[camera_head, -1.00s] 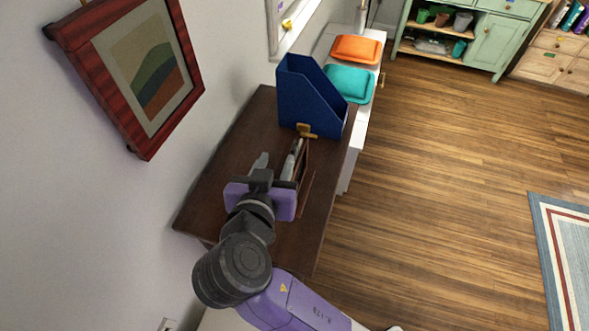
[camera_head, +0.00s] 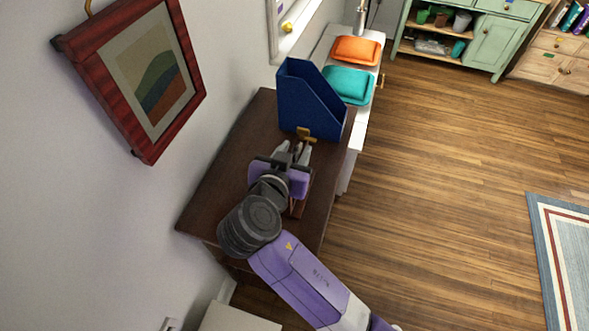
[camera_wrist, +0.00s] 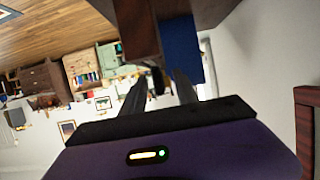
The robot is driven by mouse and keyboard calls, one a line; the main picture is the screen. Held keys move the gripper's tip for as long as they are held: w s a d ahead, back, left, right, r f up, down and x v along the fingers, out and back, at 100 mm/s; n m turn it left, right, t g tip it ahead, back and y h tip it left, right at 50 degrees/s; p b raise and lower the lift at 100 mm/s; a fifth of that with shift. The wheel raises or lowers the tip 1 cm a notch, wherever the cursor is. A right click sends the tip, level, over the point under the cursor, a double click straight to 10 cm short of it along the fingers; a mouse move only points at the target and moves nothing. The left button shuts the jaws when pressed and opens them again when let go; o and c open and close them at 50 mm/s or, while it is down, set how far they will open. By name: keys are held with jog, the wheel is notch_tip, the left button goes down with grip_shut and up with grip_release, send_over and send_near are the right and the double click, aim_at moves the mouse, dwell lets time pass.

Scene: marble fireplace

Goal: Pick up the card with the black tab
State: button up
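I cannot make out a card with a black tab in any view. My gripper (camera_head: 294,148) is above the dark wooden table top (camera_head: 235,165), pointing at the blue magazine holder (camera_head: 308,100). Its two fingers are apart, and I see nothing held between them. In the wrist view my gripper (camera_wrist: 160,78) also shows both fingers spread. A brown wooden piece (camera_head: 300,205) shows partly beside and below the gripper, mostly hidden by it. A small gold-coloured piece (camera_head: 306,133) is just beyond the fingertips, at the foot of the blue holder.
Orange (camera_head: 357,49) and teal (camera_head: 348,84) cushion-like items lie on a white surface beyond the table. A red-framed picture (camera_head: 150,75) hangs on the left wall. The wooden floor (camera_head: 440,180) to the right is clear up to a rug (camera_head: 565,250).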

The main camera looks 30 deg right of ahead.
grip_shut()
dwell(1.4)
